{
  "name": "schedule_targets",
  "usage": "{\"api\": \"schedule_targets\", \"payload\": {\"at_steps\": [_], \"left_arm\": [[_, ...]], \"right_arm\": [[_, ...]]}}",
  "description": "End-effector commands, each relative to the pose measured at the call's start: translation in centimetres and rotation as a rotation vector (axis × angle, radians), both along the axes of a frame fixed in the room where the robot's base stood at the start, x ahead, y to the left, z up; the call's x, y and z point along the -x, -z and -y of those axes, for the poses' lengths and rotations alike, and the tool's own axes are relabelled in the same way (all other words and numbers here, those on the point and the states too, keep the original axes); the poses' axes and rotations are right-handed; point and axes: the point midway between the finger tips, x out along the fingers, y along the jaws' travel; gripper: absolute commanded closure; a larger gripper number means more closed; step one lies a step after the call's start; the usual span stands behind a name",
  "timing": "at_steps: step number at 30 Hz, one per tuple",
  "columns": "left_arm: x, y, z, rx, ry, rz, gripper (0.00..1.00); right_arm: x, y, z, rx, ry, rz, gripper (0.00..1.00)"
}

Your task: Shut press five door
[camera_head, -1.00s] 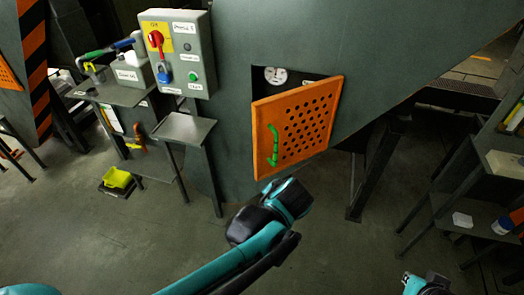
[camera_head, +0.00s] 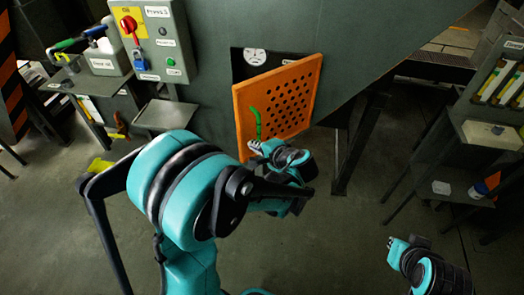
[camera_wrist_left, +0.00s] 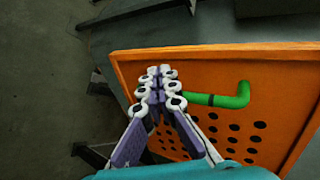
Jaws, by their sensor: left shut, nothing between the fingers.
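The orange perforated door (camera_head: 290,85) stands ajar in front of a dark opening in the grey press body. Its green handle (camera_head: 257,122) is near the door's left edge, partly hidden by my gripper in the head view. My left gripper (camera_head: 256,147) is at the door's lower left, close to the handle. In the left wrist view, the closed fingers (camera_wrist_left: 158,88) are in front of the door (camera_wrist_left: 260,65), with the green handle (camera_wrist_left: 232,98) just to their right. Whether they touch it is unclear. My right gripper (camera_head: 394,244) is at lower right, away from the door.
A control box (camera_head: 150,40) with a red switch and a blue padlock is left of the door. A small grey shelf (camera_head: 165,114) stands below it. A gauge (camera_head: 255,57) shows above the door. Shelving (camera_head: 490,135) stands at right. The floor between is open.

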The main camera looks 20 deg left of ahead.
Motion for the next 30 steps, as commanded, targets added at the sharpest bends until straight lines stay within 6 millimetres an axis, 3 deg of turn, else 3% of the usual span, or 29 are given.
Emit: {"api": "schedule_targets", "payload": {"at_steps": [3,10,30], "left_arm": [[-1.0,1.3,-1.9,0.001,-0.005,0.000,1.00],[-2.5,1.0,-4.4,0.001,-0.001,0.000,1.00],[-2.9,0.9,-5.2,0.001,0.027,0.000,1.00]], "right_arm": [[0.0,0.9,0.0,0.000,0.000,0.000,1.00],[0.0,1.3,0.0,0.000,0.000,0.000,1.00],[0.0,1.3,0.0,0.000,0.000,0.000,1.00]]}}
